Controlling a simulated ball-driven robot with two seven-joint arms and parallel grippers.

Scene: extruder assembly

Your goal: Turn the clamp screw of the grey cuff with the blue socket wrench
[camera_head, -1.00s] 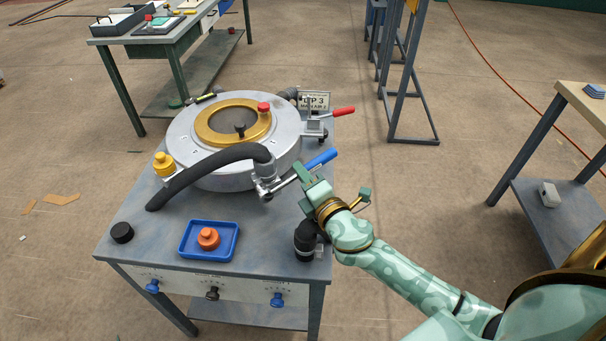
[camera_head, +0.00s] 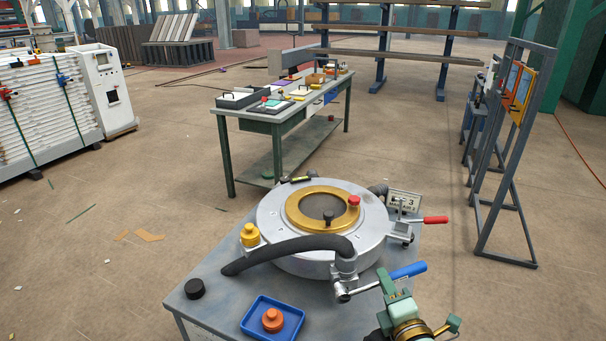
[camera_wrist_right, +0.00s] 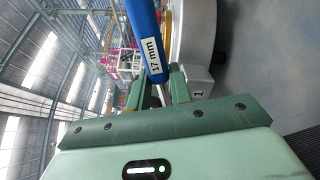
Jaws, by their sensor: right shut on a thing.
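The blue socket wrench (camera_head: 408,271) sticks out to the right from the clamp of the grey cuff (camera_head: 345,267), at the end of a black hose. Its silver shaft meets the clamp low on the cuff; the screw itself is too small to make out. In the right wrist view the blue handle (camera_wrist_right: 147,38), labelled 17 mm, runs down to between the fingers (camera_wrist_right: 157,88). My left gripper is not in view.
The cuff stands beside a round silver vessel (camera_head: 285,245) with a gold ring. A red-handled lever (camera_head: 434,220) is behind the wrench. A blue tray (camera_head: 252,332) with an orange knob (camera_head: 272,319) and a black cap (camera_head: 194,288) are on the table's left.

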